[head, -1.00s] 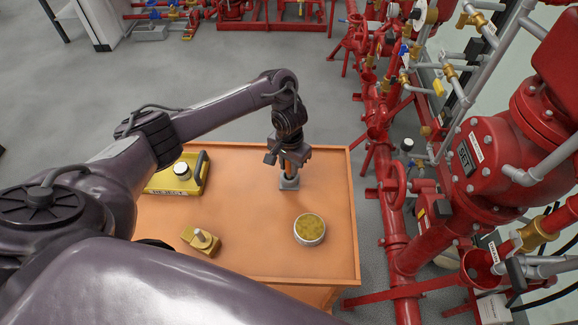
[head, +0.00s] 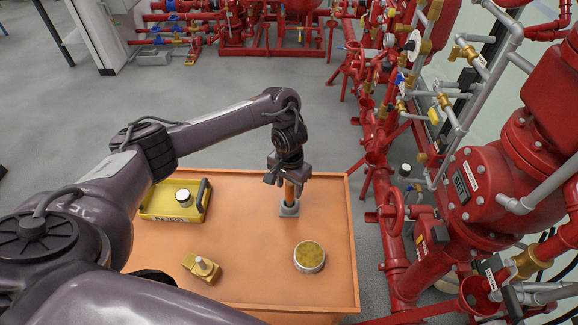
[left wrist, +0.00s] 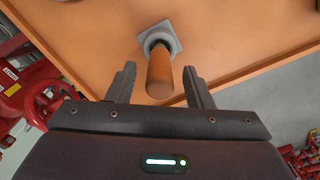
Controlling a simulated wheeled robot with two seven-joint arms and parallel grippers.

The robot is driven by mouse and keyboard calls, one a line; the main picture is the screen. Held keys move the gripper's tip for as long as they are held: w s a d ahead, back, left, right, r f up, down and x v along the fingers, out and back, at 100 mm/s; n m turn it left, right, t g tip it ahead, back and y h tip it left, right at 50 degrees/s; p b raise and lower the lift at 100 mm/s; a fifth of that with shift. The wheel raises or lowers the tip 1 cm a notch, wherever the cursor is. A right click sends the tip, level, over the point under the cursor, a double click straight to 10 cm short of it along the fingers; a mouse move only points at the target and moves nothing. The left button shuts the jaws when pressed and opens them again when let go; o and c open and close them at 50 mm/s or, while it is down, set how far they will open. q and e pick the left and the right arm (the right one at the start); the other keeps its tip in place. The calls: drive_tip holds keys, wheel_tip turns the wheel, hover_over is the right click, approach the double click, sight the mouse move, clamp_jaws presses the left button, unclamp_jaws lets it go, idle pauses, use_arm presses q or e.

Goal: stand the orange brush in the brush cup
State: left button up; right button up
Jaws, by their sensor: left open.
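The orange brush (head: 289,190) stands upright in the grey brush cup (head: 289,210) near the back right of the orange table. In the left wrist view the brush handle (left wrist: 160,75) rises out of the round opening of the cup (left wrist: 160,37), which has a square base. My left gripper (head: 288,180) is above the cup, at the top of the brush. Its two fingers (left wrist: 158,88) are apart, with the handle end between them and a gap on each side. The brush's lower end is hidden inside the cup. My right gripper is not in view.
A brass-coloured block (head: 202,267) and a round tin (head: 309,257) are nearer the front. Red pipes and a large valve (head: 480,185) stand right of the table.

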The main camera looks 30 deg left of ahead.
use_arm(q)
wheel_tip(320, 180, up, 8)
drive_tip(key=shift+p, duration=1.25)
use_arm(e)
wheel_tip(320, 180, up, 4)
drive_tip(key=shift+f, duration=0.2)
